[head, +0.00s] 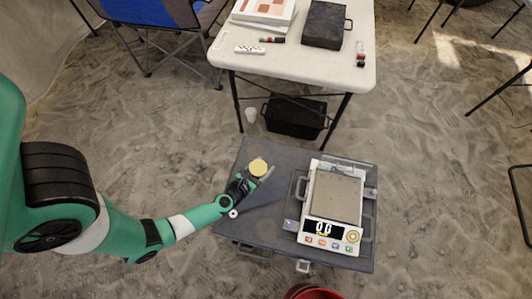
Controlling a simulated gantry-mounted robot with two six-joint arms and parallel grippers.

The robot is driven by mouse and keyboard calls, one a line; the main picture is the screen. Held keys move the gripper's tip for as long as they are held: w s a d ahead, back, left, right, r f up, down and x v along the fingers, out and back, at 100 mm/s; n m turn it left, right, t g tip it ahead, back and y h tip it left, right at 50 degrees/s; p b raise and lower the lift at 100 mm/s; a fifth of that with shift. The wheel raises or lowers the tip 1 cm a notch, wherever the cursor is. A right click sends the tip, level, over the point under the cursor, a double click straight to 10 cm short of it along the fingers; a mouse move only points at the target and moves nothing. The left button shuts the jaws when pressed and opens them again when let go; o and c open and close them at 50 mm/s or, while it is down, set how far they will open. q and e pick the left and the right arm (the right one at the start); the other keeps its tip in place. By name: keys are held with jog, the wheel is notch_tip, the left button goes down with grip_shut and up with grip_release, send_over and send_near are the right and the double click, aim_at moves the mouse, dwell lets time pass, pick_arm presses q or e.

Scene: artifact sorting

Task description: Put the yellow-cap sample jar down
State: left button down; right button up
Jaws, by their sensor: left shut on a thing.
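The sample jar with the yellow cap (258,167) is between the fingers of my left gripper (258,178). The gripper is shut on it, over the left part of a grey case top (255,222). The cap faces up toward the camera. The jar's body is mostly hidden under the cap and fingers, so I cannot tell whether it touches the case top. My right gripper is not in view.
A digital scale (337,193) with an empty plate and a lit display stands on the right of the case top. A white table (290,62) with a dark box (324,25) stands behind. A red bucket (313,292) shows at the bottom edge. The case top's front left is clear.

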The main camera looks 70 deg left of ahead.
pick_arm(q)
jog(key=a+f+b, duration=0.1)
jog(key=w+a+f+b, duration=0.1)
jog(key=f, duration=0.1)
jog(key=w+a+f+b, duration=0.1)
jog(key=f, duration=0.1)
jog(key=shift+w+a+b, duration=0.15)
jog(key=shift+b, duration=0.15)
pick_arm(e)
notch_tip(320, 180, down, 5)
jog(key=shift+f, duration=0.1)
pick_arm(q)
jog(key=f+b, duration=0.2)
jog(key=f, duration=0.1)
jog(key=f+b, duration=0.1)
jog(key=b, duration=0.1)
jog(key=shift+w+a+f, duration=0.15)
jog(key=shift+w+a, duration=0.2)
jog(key=shift+c, duration=0.3)
grip_release()
jog(key=shift+s, duration=0.1)
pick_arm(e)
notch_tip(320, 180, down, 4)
